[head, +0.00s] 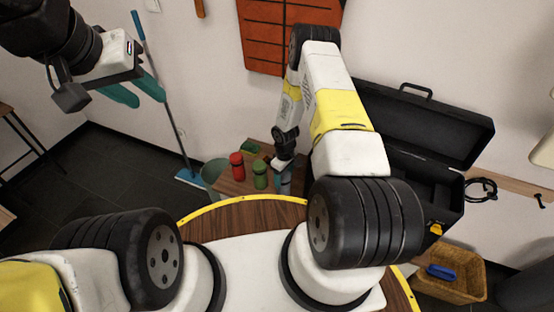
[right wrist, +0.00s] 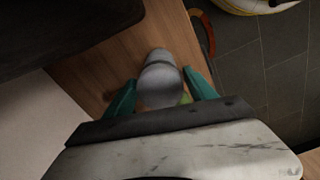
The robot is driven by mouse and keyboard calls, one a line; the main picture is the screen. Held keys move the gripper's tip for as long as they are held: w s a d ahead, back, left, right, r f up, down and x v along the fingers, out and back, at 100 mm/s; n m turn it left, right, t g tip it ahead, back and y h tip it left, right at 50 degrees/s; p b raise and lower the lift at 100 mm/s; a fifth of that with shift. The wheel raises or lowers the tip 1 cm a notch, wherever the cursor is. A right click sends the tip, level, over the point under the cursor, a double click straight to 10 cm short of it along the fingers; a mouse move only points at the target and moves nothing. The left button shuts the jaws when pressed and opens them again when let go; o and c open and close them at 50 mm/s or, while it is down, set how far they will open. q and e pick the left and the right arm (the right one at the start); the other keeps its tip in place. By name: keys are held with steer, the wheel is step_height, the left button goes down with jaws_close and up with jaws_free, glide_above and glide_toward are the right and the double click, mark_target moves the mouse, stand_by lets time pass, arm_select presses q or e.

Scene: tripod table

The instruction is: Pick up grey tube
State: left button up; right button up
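The grey tube (right wrist: 160,82) stands on the small wooden table in the right wrist view. My right gripper (right wrist: 160,80) reaches down over it, with one teal finger on each side. The fingers look spread, with at most narrow gaps beside the tube; contact is unclear. In the head view the right gripper (head: 284,167) is at the table's right side, and the tube is mostly hidden near it. My left gripper (head: 140,92) is raised at the upper left, with its teal fingers apart and empty.
A red container (head: 237,166) and a green container (head: 260,176) stand left of my right gripper on the small table (head: 230,186). A black open toolbox (head: 440,120) is on the right, above a wicker basket (head: 455,275). A mop (head: 165,95) leans on the wall.

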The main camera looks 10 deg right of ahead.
jaws_close()
